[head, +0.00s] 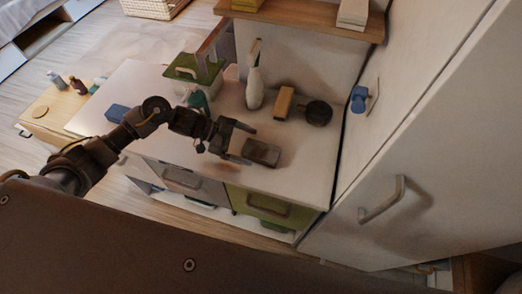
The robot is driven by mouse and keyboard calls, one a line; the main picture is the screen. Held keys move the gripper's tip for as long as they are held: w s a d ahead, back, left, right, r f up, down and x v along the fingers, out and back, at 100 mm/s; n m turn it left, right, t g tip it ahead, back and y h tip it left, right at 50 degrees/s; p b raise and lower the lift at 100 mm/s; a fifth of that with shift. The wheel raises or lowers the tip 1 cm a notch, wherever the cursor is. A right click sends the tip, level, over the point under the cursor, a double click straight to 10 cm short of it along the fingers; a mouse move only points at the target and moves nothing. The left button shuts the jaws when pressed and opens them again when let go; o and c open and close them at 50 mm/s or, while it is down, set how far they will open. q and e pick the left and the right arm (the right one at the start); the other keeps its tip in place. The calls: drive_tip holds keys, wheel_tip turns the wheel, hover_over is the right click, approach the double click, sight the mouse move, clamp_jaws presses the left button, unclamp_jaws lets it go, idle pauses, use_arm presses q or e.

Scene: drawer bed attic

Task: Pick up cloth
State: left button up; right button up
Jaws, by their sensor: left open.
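A small grey-brown folded-looking slab (261,153) lies flat on the white counter near its front edge. It may be the cloth, but I cannot tell for sure at this size. My left gripper (250,146) is open, with its two dark fingers pointing right. In the picture its fingertips are just left of the slab, and the lower one comes close to the slab's left end. I cannot tell whether they touch. Nothing shows between the fingers. My right gripper is not in view.
A white spray bottle (255,88), a tan block (284,102) and a dark round pan-like object (318,113) stand behind the slab. A blue block (117,112) lies at the counter's left. A tall white cabinet (420,130) borders the right. The counter right of the slab is clear.

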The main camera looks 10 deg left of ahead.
sight(261, 149)
use_arm(q)
drive_tip(key=p+x, duration=0.1)
drive_tip(key=x, duration=0.3)
drive_tip(key=shift+w, duration=0.15)
drive_tip(key=c, duration=1.1)
